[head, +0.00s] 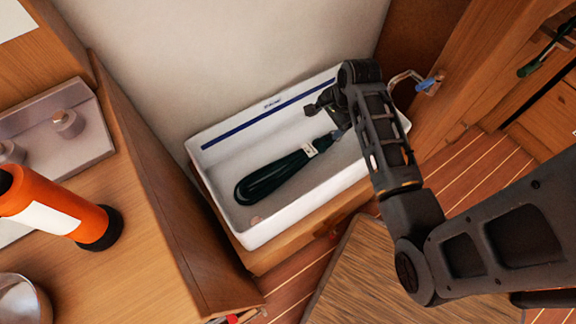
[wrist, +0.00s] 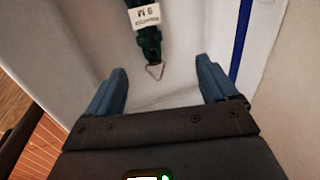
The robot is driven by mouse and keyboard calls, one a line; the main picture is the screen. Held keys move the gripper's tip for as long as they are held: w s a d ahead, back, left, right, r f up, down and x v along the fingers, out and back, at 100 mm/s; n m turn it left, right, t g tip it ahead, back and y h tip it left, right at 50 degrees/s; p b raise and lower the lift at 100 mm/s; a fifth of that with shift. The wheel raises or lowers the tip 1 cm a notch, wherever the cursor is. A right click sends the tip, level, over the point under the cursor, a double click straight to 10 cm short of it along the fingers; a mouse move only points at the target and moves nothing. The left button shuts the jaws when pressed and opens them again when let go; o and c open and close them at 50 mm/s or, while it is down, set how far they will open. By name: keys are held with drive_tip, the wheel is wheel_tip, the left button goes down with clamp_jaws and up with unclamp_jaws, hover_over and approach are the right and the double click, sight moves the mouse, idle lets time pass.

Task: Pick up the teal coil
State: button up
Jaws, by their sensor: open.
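The teal coil (head: 272,178) lies in a white bin, a long dark green loop with a white tag near its upper right end. In the wrist view, its bound end (wrist: 148,40) shows at the top, with a white tag reading "9 M" and a small metal triangle ring at its tip. The rest of the coil is out of that view. My gripper (head: 325,119) is over the right part of the bin, beyond the coil's tagged end. In the wrist view, my gripper (wrist: 166,88) has its two blue fingers wide apart with nothing between them.
The white bin (head: 228,218) has raised walls and a blue stripe inside its back wall. A wooden cabinet with an orange flashlight (head: 55,208) stands at the left. A wooden post with a hook (head: 428,84) is at the right. The bin floor beside the coil looks mostly clear.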

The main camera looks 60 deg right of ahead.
drive_tip(key=b, duration=0.7)
hover_over(320, 144)
drive_tip(key=s, duration=0.1)
drive_tip(key=f, duration=0.7)
drive_tip(key=shift+s+a+f, duration=0.15)
drive_tip(key=shift+s+a, duration=0.05)
drive_tip(key=shift+a, duration=0.05)
drive_tip(key=shift+b+x, duration=1.05)
drive_tip(key=shift+x, duration=2.85)
drive_tip(key=shift+s+a, duration=0.1)
drive_tip(key=shift+s, duration=0.1)
drive_tip(key=c, duration=1.5)
